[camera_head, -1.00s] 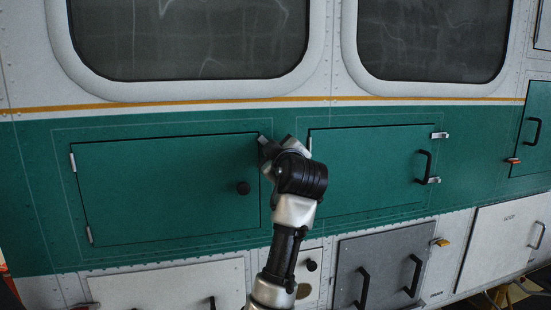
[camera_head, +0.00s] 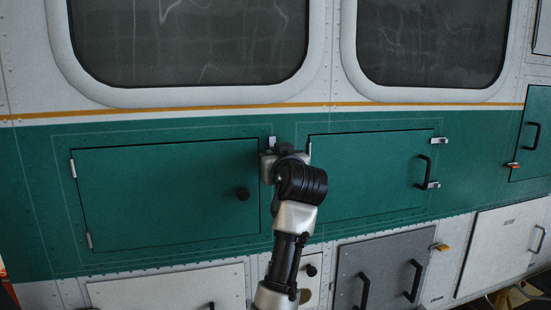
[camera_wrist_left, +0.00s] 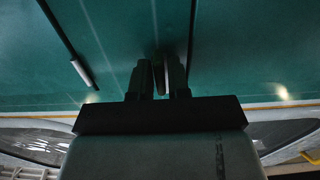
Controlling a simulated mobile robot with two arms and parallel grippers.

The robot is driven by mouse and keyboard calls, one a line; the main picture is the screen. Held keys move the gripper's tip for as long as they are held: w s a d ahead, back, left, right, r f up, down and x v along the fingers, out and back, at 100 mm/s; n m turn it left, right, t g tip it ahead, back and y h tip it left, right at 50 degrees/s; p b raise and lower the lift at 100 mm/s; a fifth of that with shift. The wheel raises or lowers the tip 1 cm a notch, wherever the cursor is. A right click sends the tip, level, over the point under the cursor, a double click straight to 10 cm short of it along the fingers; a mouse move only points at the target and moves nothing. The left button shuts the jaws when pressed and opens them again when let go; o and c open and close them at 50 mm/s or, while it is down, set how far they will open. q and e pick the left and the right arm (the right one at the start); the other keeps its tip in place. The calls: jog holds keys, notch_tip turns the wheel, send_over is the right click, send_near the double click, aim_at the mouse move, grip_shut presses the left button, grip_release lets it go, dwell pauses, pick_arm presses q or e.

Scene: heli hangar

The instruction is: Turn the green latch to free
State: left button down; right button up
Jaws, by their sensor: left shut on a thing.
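My left gripper (camera_head: 272,158) is at the upper right corner of the left green door (camera_head: 165,195), in the strip between the two green doors. A small light metal latch piece (camera_head: 272,141) shows just above the gripper; the gripper hides the rest. In the left wrist view, the gripper (camera_wrist_left: 159,78) is shut with a thin dark piece between its fingers, which I take to be the latch. The left door lies flush in its frame. My right gripper is not in view.
The right green door (camera_head: 370,175) has a black handle (camera_head: 422,172) and light latches at its right edge. Windows lie above; grey and white panels lie below.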

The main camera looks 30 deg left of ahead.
pick_arm(q)
jog(key=shift+w+f+m, duration=0.1)
jog(key=shift+f+m, duration=0.15)
jog(key=shift+m, duration=0.05)
jog(key=c, duration=1.4)
grip_release()
jog(key=shift+o, duration=1)
jog(key=shift+r, duration=0.15)
jog(key=shift+d, duration=0.1)
jog(key=b+v, duration=0.4)
jog(key=v, duration=0.6)
jog(key=shift+s+d+b, duration=0.2)
jog(key=shift+s+b, duration=0.15)
jog(key=shift+b, duration=0.05)
